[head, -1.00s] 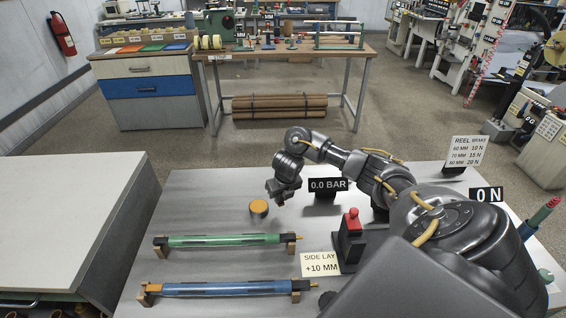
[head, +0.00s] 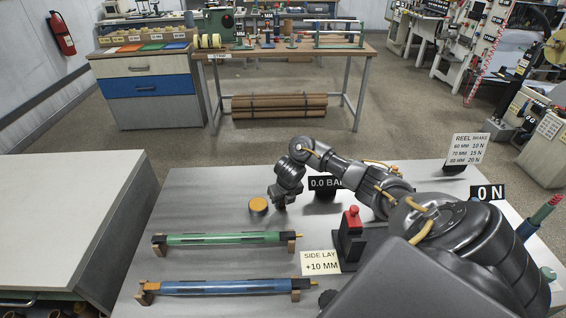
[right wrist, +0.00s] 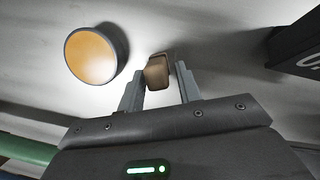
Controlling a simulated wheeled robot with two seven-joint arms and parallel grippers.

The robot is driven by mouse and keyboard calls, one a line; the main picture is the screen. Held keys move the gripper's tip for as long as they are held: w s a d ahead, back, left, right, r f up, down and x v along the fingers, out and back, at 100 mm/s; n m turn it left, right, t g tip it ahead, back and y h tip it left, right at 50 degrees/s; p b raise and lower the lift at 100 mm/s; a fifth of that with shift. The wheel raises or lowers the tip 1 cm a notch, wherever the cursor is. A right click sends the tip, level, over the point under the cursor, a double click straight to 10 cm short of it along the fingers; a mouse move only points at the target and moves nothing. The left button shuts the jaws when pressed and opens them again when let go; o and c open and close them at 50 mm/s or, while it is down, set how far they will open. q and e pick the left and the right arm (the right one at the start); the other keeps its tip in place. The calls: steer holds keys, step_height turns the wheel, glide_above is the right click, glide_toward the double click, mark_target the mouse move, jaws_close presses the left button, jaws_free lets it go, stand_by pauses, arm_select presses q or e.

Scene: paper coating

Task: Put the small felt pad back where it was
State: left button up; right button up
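A small brown block, which looks like the felt pad (right wrist: 157,74), shows between my right gripper's fingertips in the right wrist view. In the head view I cannot make the pad out. My right gripper (head: 280,205) is low over the grey table, just right of a round orange-topped disc (head: 258,204). In the right wrist view, the fingers of the right gripper (right wrist: 160,80) stand apart by a little more than the pad's width. Whether they press on it, I cannot tell. My left gripper is in neither view.
The orange-topped disc (right wrist: 92,55) is close beside the fingers. A green roller (head: 222,239) and a blue roller (head: 225,287) lie on supports in front. A red-topped post (head: 351,238) and the 0.0 BAR display (head: 322,183) stand right. The table's left part is clear.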

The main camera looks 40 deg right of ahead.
steer(key=shift+o, duration=0.4)
steer(key=shift+r, duration=0.1)
steer(key=shift+r, duration=0.3)
steer(key=p+v, duration=0.5)
steer(key=v, duration=0.6)
steer(key=shift+s+r, duration=0.2)
steer(key=shift+a, duration=0.1)
